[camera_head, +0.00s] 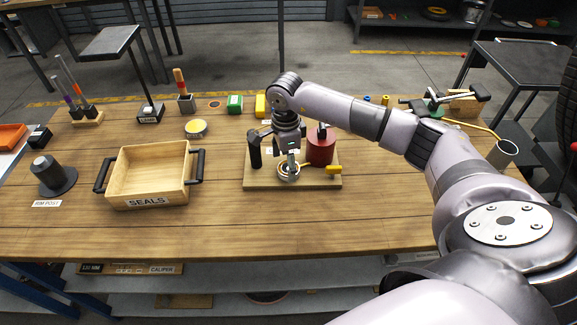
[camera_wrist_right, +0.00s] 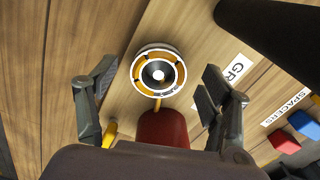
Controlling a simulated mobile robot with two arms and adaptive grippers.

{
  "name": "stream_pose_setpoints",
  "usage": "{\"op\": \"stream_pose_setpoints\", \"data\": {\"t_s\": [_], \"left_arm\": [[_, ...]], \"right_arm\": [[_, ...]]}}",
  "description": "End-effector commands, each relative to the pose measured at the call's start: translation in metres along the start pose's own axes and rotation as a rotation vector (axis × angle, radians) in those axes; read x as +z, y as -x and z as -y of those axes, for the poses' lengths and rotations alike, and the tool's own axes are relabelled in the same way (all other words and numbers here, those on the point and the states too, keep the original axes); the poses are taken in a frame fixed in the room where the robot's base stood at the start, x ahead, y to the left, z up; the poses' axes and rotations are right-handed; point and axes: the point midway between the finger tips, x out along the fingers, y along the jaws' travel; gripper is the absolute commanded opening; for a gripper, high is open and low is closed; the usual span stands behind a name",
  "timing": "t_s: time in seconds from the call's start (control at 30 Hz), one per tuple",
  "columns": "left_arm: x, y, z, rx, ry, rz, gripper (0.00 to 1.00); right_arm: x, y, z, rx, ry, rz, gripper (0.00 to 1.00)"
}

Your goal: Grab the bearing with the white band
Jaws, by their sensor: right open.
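In the wrist view the bearing (camera_wrist_right: 157,72) has a white ring around an orange-yellow face with a dark centre. In the head view the bearing (camera_head: 287,173) is on a wooden board (camera_head: 258,184) on the workbench, partly hidden by the gripper. My right gripper (camera_head: 289,157) hangs above it, pointing down. In the wrist view its two fingers (camera_wrist_right: 157,84) are apart, one on each side of the bearing, with a gap to it on both sides. The gripper is empty. My left gripper is not in view.
A black upright cylinder (camera_head: 255,150) and a red cylinder (camera_head: 321,146) stand close to the gripper on the board. A yellow-handled thing (camera_head: 326,169) lies to the right. The SEALS crate (camera_head: 150,190) stands left. The bench front is clear.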

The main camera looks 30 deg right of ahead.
Motion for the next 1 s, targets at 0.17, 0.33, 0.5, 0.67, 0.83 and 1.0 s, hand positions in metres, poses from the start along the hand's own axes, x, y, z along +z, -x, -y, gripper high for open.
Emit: {"op": "stream_pose_setpoints", "data": {"t_s": [0.17, 0.33, 0.5, 0.67, 0.83, 1.0], "left_arm": [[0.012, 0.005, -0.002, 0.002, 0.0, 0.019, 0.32], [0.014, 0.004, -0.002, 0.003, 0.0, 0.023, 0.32], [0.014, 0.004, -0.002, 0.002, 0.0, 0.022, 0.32], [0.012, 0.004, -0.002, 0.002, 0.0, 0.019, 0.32], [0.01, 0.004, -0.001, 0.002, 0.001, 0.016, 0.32], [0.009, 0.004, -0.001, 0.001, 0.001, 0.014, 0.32]], "right_arm": [[0.0, -0.014, 0.0, -0.001, 0.0, 0.001, 0.73], [0.0, -0.015, 0.001, -0.002, 0.0, 0.0, 0.73], [0.0, -0.015, 0.0, -0.001, 0.0, 0.0, 0.65], [0.0, -0.015, 0.0, -0.001, 0.0, 0.0, 0.54], [0.0, -0.014, 0.001, -0.001, 0.0, 0.0, 0.42], [0.0, -0.014, 0.001, -0.002, 0.0, 0.0, 0.31]]}}
